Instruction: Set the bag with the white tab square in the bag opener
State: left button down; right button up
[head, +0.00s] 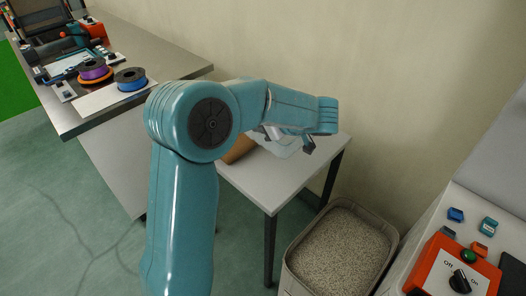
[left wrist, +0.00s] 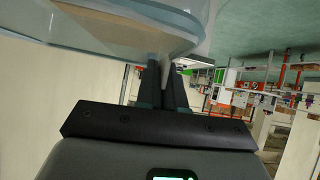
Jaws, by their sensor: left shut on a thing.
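My left arm reaches over a small white table, and its gripper (head: 308,143) is mostly hidden behind my wrist in the head view. A clear bag (head: 286,146) hangs beside the gripper, above the table. In the left wrist view the gripper (left wrist: 166,72) is shut on a narrow white tab (left wrist: 164,64) of the see-through, pale blue bag (left wrist: 70,38). A brown piece (head: 238,150) shows on the table, partly behind my arm. I cannot make out the bag opener for certain. My right gripper is in neither view.
The small white table (head: 262,186) stands against the wall. A bin of grey granules (head: 338,255) is to its right, and an orange switch box (head: 455,272) is at the lower right. A bench (head: 150,62) with purple (head: 95,70) and blue (head: 130,80) spools is at the upper left.

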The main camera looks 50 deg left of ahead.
pick_arm(q)
notch_tip(320, 180, down, 12)
jog(key=shift+f, duration=0.1)
dwell(0.4)
jog(key=c, duration=1.3)
grip_release()
jog(key=shift+o, duration=0.2)
